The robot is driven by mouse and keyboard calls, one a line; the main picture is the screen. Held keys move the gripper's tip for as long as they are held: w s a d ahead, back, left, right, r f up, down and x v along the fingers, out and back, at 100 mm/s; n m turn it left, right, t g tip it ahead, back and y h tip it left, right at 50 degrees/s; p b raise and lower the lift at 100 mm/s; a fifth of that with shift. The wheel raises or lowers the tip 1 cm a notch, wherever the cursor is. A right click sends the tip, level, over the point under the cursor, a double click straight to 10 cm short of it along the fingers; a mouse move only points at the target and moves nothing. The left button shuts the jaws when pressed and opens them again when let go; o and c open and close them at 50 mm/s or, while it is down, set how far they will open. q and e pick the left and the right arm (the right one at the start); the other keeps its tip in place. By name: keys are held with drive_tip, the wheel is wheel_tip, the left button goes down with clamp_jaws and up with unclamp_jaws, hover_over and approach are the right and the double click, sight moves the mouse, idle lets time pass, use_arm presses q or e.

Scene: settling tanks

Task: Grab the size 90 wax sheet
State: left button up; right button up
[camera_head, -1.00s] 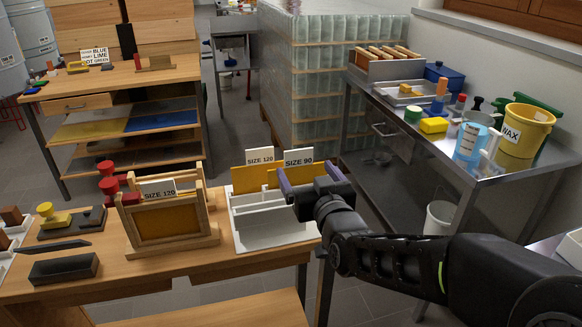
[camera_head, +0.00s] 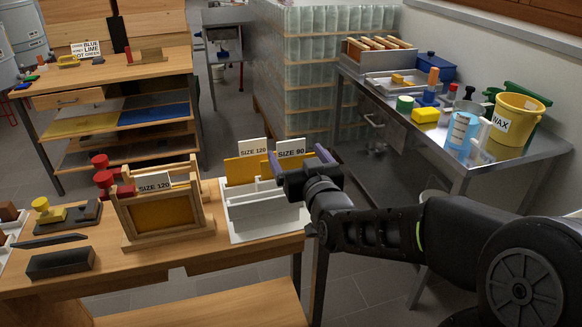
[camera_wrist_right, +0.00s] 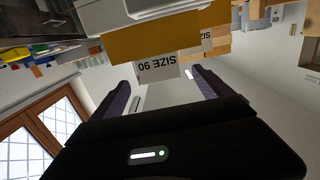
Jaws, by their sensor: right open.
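The size 90 wax sheet is a yellow sheet with a white "SIZE 90" label (camera_head: 291,148), upright in the right part of the white rack (camera_head: 266,224). My right gripper partly hides it in the head view. In the right wrist view the yellow sheet (camera_wrist_right: 150,43) shows upside down with its label hanging between the finger directions. My right gripper (camera_head: 298,160) is open and empty, its two purple-lined fingers spread around the label's line of sight, apart from the sheet. It also shows in the wrist view (camera_wrist_right: 162,87). My left gripper is not in view.
A yellow size 120 sheet (camera_head: 243,170) stands just left in the same rack. A wooden frame (camera_head: 125,215) labelled "SIZE 120" stands left of the rack. A metal table (camera_head: 480,170) with a wax bucket (camera_head: 515,122) is at the right.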

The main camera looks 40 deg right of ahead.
sight(291, 147)
drive_tip(key=shift+p+x, duration=0.65)
drive_tip(key=shift+x, duration=1.95)
drive_tip(key=shift+c, duration=0.2)
drive_tip(key=c, duration=1.9)
drive_tip(key=shift+o, duration=0.2)
wheel_tip(291, 147, up, 10)
drive_tip(key=shift+f, duration=0.1)
